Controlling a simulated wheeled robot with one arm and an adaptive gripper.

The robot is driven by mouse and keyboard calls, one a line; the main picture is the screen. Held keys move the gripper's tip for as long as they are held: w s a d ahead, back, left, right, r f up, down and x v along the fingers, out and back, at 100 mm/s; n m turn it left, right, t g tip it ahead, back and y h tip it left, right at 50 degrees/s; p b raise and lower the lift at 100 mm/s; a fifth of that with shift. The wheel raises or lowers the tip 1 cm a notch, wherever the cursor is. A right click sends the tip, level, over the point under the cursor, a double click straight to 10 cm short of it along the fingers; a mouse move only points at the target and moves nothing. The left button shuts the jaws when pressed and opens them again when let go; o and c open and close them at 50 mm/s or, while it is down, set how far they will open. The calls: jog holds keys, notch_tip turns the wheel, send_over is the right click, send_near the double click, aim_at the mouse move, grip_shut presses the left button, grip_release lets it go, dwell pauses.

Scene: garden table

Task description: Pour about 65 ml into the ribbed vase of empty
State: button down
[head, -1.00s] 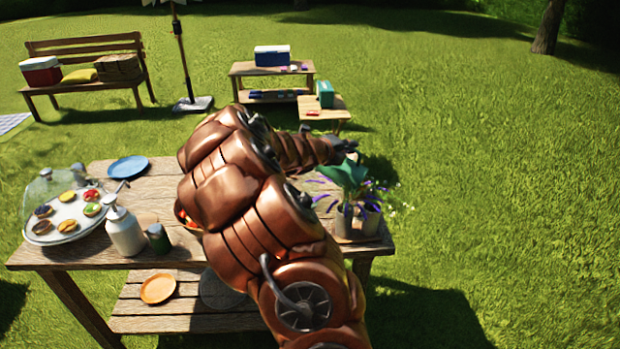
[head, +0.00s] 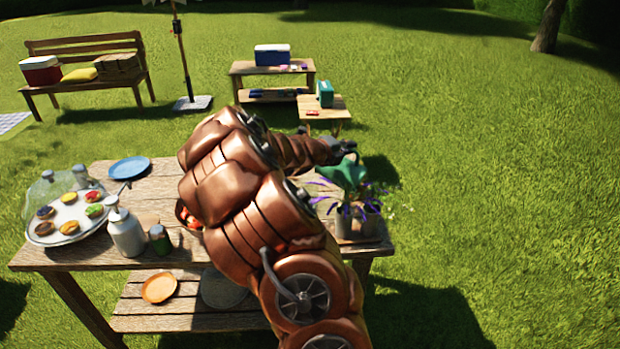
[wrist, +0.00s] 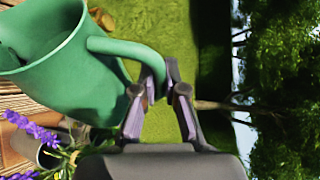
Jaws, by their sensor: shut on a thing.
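My gripper (wrist: 157,95) is shut on the handle of a green watering can (wrist: 85,75). In the head view the can (head: 343,173) is held tilted above two greyish vases at the table's right end. One vase (head: 343,222) stands nearly under the can; the other (head: 370,224) stands close to its right. Purple flowers show at both. The wrist view, turned sideways, shows a vase (wrist: 24,143) and purple flowers (wrist: 38,135) at lower left. I cannot make out ribs, the water, or whether any flows. My arm hides the middle of the table.
An orange plate (head: 159,288) lies on the lower shelf. Lawn is open to the right.

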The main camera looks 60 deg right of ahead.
aim_at(356, 162)
jog(key=shift+w+r+p, duration=0.3)
jog(key=shift+w+p, duration=0.15)
jog(key=shift+p, duration=0.8)
jog(key=shift+f, duration=0.1)
jog(key=shift+s+f+b, duration=0.15)
jog(key=shift+f+b, duration=0.1)
jog(key=shift+b, duration=0.5)
jog(key=s+b, duration=0.1)
jog(key=b, duration=0.2)
jog(key=shift+f, duration=0.35)
jog(key=b, duration=0.1)
jog(key=s+f+m+b, duration=0.1)
jog(key=s+f+b, duration=0.1)
jog(key=b, duration=0.1)
jog(key=shift+s+d+f+m+t+y, duration=0.1)
jog(key=shift+s+d+m+t+y, duration=0.1)
jog(key=shift+d+m+t+y, duration=0.15)
jog(key=shift+a+t, duration=0.1)
jog(key=shift+t, duration=0.15)
jog(key=shift+s+f+m+b, duration=0.35)
jog(key=shift+f+b, duration=0.1)
jog(key=shift+b, duration=0.35)
jog(key=shift+s+r+m+t+b, duration=0.35)
jog(key=shift+s+r+m+t, duration=0.05)
jog(key=shift+r+m+t, duration=0.1)
